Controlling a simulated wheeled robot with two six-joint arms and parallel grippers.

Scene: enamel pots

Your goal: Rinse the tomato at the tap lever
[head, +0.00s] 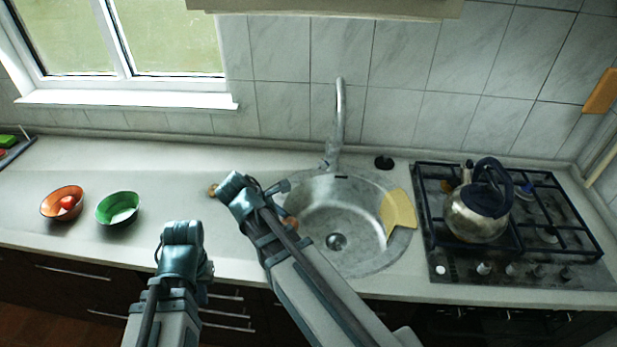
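A red tomato (67,203) lies in an orange bowl (55,208) at the left of the counter. The tap (340,115) rises behind the round sink (375,262), with its lever (330,158) low at the base. My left arm comes up at the lower middle, and its gripper (206,270) shows only as a small part beside the teal joint. My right arm reaches across the left edge of the sink, and its gripper is hard to make out behind the arm. Neither set of fingertips shows clearly. A small orange thing (291,222) is partly hidden behind my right arm.
A green bowl (118,215) stands right of the orange bowl. A yellow cloth (398,210) hangs over the sink's right rim. A kettle (475,215) stands on the gas hob (432,262). A small brownish thing (212,190) lies left of the sink.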

